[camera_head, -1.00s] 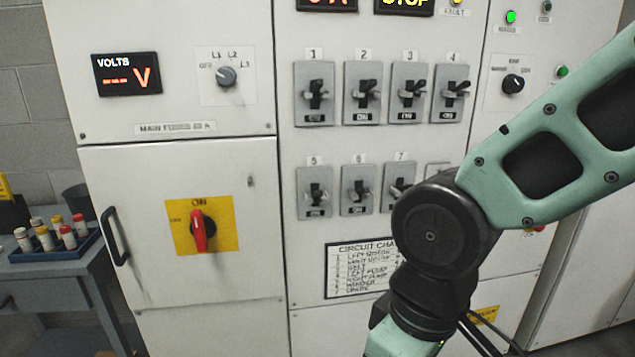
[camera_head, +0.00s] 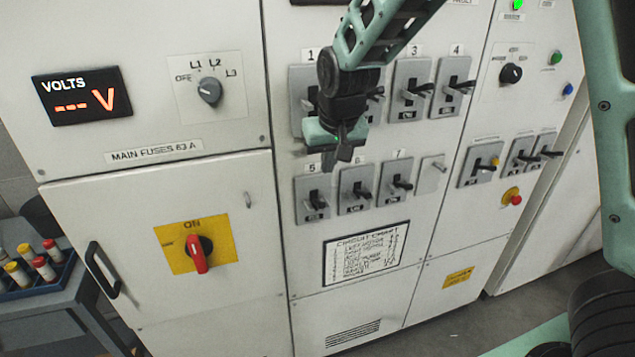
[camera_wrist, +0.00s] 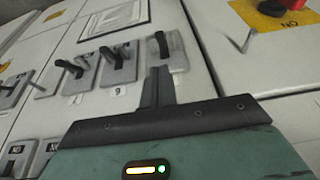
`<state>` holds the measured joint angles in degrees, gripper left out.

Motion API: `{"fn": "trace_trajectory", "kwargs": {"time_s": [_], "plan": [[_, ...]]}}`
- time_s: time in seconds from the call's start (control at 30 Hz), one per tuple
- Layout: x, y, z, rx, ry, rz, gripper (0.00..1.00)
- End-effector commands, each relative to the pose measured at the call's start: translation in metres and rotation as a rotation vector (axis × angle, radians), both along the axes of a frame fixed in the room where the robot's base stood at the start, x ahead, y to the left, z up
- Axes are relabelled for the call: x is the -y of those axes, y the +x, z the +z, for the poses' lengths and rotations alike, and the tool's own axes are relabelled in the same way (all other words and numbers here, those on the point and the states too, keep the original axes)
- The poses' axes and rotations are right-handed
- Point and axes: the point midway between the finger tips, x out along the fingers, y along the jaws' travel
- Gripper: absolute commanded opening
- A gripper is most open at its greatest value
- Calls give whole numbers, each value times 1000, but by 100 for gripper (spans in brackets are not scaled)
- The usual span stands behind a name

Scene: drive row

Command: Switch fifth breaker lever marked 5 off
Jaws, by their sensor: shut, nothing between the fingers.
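Breaker 5 (camera_head: 313,198) is the left one in the lower row of grey breakers in the head view. Its number label shows above it, and its dark lever stands out from the plate. I cannot read its state window. In the upside-down wrist view breaker 5 (camera_wrist: 168,50) is just beyond the fingertips, with its label hidden behind the fingers. My gripper (camera_head: 343,165) is shut and empty. It hangs in front of the panel between the two rows, up and right of breaker 5, with no visible contact on its lever.
Breaker 6 (camera_head: 356,190) and breaker 7 (camera_head: 397,185) stand close on the right. My arm hides much of breakers 1 and 2 in the upper row. A red rotary handle (camera_head: 200,252) on a yellow plate is to the left. A circuit chart (camera_head: 366,253) is below.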

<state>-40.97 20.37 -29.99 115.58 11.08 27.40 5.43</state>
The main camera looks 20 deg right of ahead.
Motion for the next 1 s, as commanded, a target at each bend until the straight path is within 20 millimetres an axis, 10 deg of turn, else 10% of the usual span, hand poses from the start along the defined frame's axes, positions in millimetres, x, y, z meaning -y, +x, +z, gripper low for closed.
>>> {"fn": "trace_trajectory", "kwargs": {"time_s": [0.3, 1.0], "plan": [[-1, 1, -7, -3, 0, 2, 0], [0, 33, -93, -2, 1, 1, 0]]}}
